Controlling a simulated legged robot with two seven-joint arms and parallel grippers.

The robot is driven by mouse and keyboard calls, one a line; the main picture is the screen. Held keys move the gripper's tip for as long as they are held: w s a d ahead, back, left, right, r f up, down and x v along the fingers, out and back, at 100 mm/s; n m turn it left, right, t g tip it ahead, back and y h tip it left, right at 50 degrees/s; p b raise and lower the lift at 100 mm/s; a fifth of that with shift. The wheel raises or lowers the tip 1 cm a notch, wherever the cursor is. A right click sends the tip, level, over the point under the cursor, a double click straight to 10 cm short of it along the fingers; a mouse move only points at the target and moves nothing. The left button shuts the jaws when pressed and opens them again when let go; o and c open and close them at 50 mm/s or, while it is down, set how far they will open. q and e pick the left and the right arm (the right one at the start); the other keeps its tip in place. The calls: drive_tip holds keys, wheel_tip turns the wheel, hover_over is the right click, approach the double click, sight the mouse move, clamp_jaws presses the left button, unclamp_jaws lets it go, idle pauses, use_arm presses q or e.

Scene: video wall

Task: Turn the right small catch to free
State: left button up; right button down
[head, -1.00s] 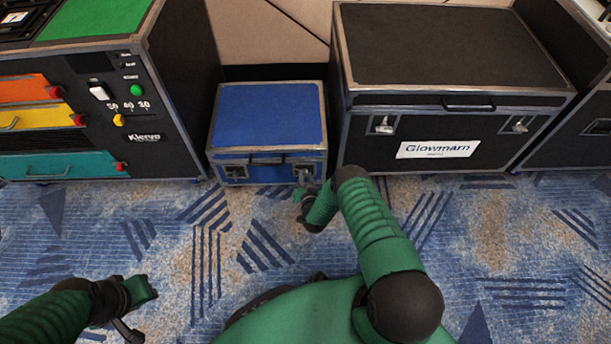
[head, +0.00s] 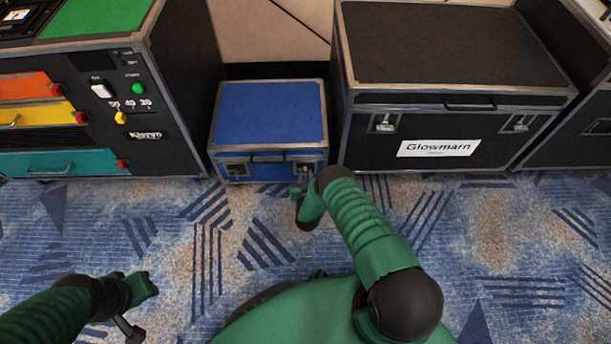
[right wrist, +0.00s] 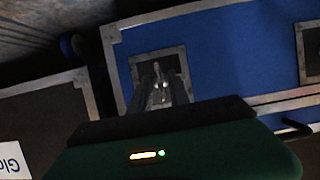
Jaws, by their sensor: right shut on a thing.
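The small blue case (head: 268,112) stands on the carpet between two black cases. Its left small catch (head: 236,170) is on the front face. The right small catch (head: 305,169) is partly hidden by my right gripper (head: 300,186). In the right wrist view, the two dark fingers (right wrist: 160,92) of this gripper are shut on the right small catch (right wrist: 158,66), over its recessed metal plate. The exact angle of the catch is hard to make out. My left gripper (head: 148,286) hangs over the carpet at lower left, away from the case; its jaw opening is unclear.
A large black case labelled Glowmarn (head: 455,130) stands close on the right. A black cabinet with coloured drawers (head: 60,120) stands on the left. The blue case has a handle (head: 268,157) between its catches. The carpet in front is open.

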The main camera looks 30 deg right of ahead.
drive_tip(key=c, duration=1.6)
unclamp_jaws()
drive_tip(key=shift+f, duration=0.2)
drive_tip(key=shift+r, duration=0.1)
drive_tip(key=p+v, duration=0.8)
drive_tip(key=v, duration=0.9)
drive_tip(key=shift+p, duration=0.35)
